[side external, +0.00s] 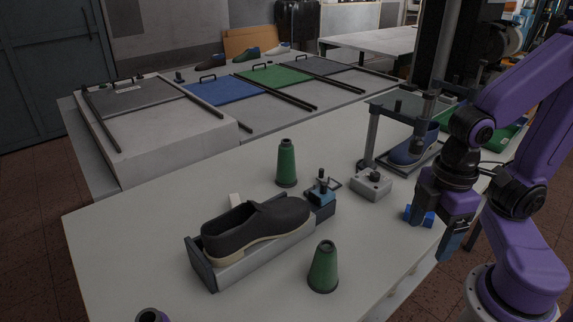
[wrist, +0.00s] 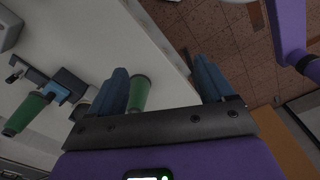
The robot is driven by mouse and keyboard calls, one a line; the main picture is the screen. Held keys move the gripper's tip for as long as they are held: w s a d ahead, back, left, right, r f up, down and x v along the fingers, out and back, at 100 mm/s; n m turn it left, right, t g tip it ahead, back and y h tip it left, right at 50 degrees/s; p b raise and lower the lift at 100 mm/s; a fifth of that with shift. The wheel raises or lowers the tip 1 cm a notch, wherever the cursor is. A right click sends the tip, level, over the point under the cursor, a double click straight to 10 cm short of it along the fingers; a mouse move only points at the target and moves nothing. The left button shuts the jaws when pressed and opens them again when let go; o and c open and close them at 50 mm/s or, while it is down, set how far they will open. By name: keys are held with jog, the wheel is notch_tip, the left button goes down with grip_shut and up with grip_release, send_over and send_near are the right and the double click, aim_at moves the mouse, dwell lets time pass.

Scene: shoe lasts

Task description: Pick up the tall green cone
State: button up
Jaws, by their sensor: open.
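Two green cones stand upright on the white table. The slimmer one (side external: 287,164), which looks the taller, is behind the dark shoe; the wider one (side external: 323,268) is in front of it. My gripper (side external: 438,232) is right of both cones, apart from them, pointing down near the table's right edge. Its blue fingers are spread with nothing between them. In the wrist view my gripper (wrist: 166,80) has one green cone (wrist: 139,92) beyond its left finger, partly hidden, and another green cone (wrist: 27,114) farther left. I cannot tell which is which there.
A dark shoe (side external: 257,226) sits in a grey holder between the cones, with a blue clamp (side external: 320,197) at its end. A metal stand (side external: 371,184) and a blue shoe (side external: 411,149) are behind my gripper. The table between the front cone and my gripper is clear.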

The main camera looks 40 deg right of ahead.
jog(key=n+t+h, duration=0.4)
jog(key=n+h, duration=0.4)
jog(key=h, duration=0.1)
send_near(281, 159)
jog(key=s+a, duration=0.1)
jog(key=s, duration=0.3)
jog(key=s+a+r, duration=0.1)
jog(key=s+a, duration=0.1)
jog(key=s, duration=0.1)
jog(key=s+a, duration=0.2)
jog(key=s, duration=0.2)
jog(key=shift+s+a+r, duration=0.15)
jog(key=shift+s+r, duration=0.1)
jog(key=shift+s, duration=0.1)
jog(key=w+f+n+t+h, duration=0.2)
jog(key=w+f+h, duration=0.1)
jog(key=w, duration=0.6)
jog(key=shift+n, duration=0.3)
jog(key=x, duration=1.3)
jog(key=shift+d+r, duration=0.15)
jog(key=shift+d, duration=0.2)
jog(key=shift+s+d+r+x, duration=0.1)
jog(key=shift+x, duration=0.8)
jog(key=shift+s+d+r+x, duration=0.1)
jog(key=shift+x, duration=0.75)
jog(key=shift+s+d+x, duration=0.1)
jog(key=shift+x, duration=0.8)
jog(key=shift+h, duration=0.3)
jog(key=c, duration=1.2)
